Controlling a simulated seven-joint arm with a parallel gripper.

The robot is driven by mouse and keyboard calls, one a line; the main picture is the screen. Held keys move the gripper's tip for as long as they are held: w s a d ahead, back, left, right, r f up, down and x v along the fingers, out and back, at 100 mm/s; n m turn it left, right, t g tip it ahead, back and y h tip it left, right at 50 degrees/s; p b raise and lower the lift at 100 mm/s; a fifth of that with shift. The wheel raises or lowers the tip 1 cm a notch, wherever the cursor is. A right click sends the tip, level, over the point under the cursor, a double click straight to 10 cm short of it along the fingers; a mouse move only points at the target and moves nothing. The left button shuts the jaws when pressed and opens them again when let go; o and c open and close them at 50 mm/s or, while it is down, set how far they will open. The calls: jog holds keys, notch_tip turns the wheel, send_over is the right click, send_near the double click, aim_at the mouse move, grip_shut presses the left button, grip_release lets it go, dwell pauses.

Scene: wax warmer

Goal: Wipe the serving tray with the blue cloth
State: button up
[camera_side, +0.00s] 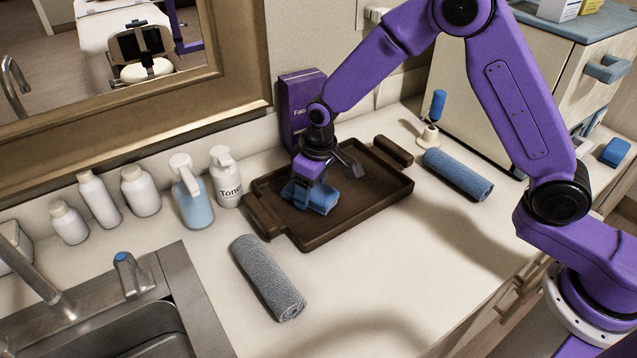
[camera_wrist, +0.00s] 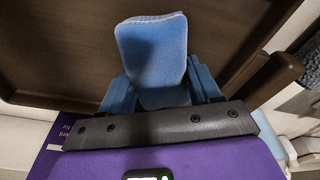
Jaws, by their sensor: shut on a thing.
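The brown serving tray (camera_side: 362,209) lies on the white counter, with raised handles at its left and right ends. It also shows in the wrist view (camera_wrist: 60,50). The blue cloth (camera_side: 322,204) is a folded pad low over the left-middle part of the tray; it seems to touch the tray floor. In the wrist view the cloth (camera_wrist: 152,50) sits between the blue fingers. My gripper (camera_side: 305,190) is shut on the cloth from above. In the wrist view my gripper (camera_wrist: 160,92) has a finger on each side of the cloth. The cloth's underside is hidden.
A grey rolled towel (camera_side: 268,278) lies in front of the tray, and a blue rolled towel (camera_side: 458,174) lies to its right. Several bottles, including a toner bottle (camera_side: 225,178), stand left. A purple box (camera_side: 299,105) stands behind. A sink (camera_side: 150,320) is at lower left.

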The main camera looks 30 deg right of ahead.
aim_at(332, 176)
jog(key=shift+a, duration=0.95)
jog(key=shift+w, duration=1.7)
jog(key=shift+d, duration=2.7)
jog(key=shift+d, duration=2.6)
